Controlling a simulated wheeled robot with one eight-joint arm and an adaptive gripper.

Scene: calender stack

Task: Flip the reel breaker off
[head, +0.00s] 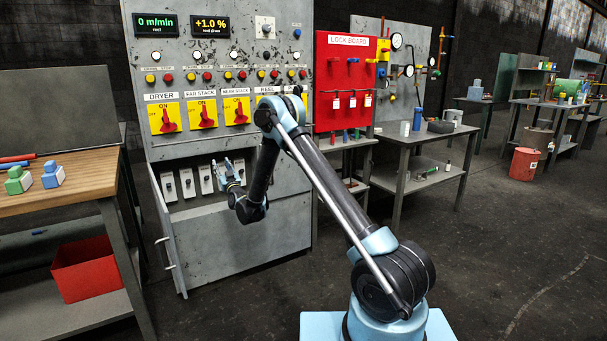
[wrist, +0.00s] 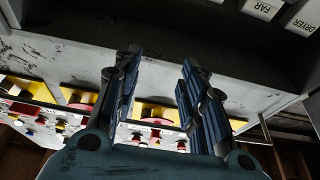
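The grey control cabinet (head: 225,130) has a recessed lower compartment with a row of pale breakers (head: 187,183) in the head view. My gripper (head: 228,172) is in front of the right part of that row and hides some of it. The reel breaker cannot be made out; no reel label is readable on the row.
Above the compartment are red rotary switches (head: 206,117) on yellow plates, with buttons and displays. A narrow grey panel (head: 170,235) juts out at the compartment's left. A wooden-topped bench (head: 85,190) stands left, a red lock board (head: 345,90) right.

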